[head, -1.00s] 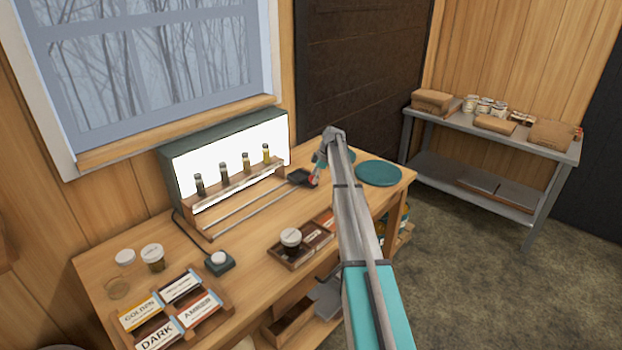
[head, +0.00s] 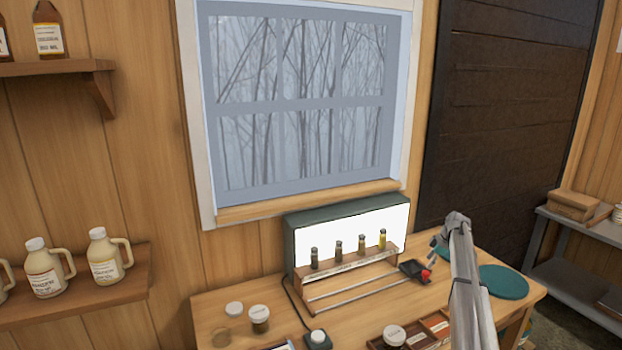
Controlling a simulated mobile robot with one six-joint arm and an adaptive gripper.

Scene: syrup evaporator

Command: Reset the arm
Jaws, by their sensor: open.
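My arm (head: 466,285) reaches in from the lower right over the workbench. It bends down at its far end. My gripper (head: 433,262) is small and partly hidden in the head view, low beside a small dark tray (head: 413,269) and a red knob-like piece (head: 425,275). It is open, and I see nothing held in it. I cannot tell whether it touches the tray or the red piece.
A lit light box (head: 350,235) stands behind a rack with several vials (head: 339,250). A teal disc (head: 504,281) lies right of my arm. Jars (head: 259,318) and a wooden tray (head: 435,327) are in front. A grey shelf unit (head: 580,228) is at right.

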